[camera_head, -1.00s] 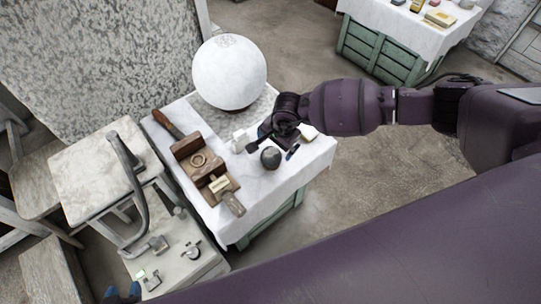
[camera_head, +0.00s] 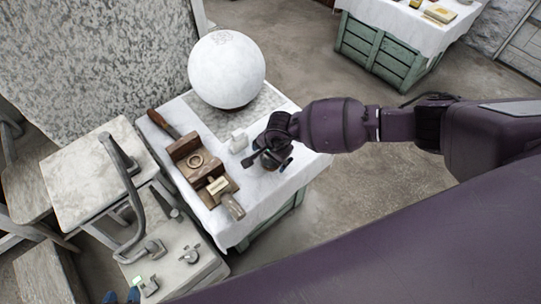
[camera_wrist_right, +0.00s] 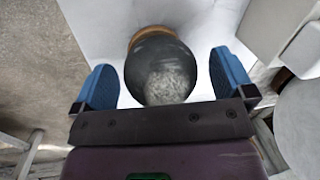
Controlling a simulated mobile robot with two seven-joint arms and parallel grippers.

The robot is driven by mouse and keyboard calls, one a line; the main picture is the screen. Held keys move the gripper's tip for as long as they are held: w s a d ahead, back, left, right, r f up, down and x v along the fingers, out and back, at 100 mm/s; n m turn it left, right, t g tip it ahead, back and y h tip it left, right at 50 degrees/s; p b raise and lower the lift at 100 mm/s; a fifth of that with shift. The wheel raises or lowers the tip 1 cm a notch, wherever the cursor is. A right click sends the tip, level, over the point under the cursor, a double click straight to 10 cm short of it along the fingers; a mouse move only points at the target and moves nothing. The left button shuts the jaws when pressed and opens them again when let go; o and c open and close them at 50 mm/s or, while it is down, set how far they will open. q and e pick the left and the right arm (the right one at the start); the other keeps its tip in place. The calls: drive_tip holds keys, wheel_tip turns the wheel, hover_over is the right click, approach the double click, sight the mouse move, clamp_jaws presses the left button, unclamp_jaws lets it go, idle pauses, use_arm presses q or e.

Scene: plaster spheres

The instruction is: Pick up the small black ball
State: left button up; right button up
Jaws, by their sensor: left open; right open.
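The small black ball (camera_wrist_right: 158,58) is dark grey with a pale, speckled patch and sits on the white-covered table (camera_head: 232,222). A tan rim shows at its far edge in the right wrist view. In the head view the ball is mostly hidden by my right gripper (camera_head: 268,160). My right gripper, also in the wrist view (camera_wrist_right: 165,80), is open, with one blue finger on each side of the ball. A gap shows on both sides, clearer on the right. My left gripper (camera_head: 122,296) is open and empty, only its blue fingertips showing at the bottom left edge.
A large white sphere (camera_head: 227,68) stands at the table's back. A stool (camera_head: 92,165) stands left. Another table (camera_head: 385,52) is at the back right.

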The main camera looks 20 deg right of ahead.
drive_tip(key=c, duration=1.3)
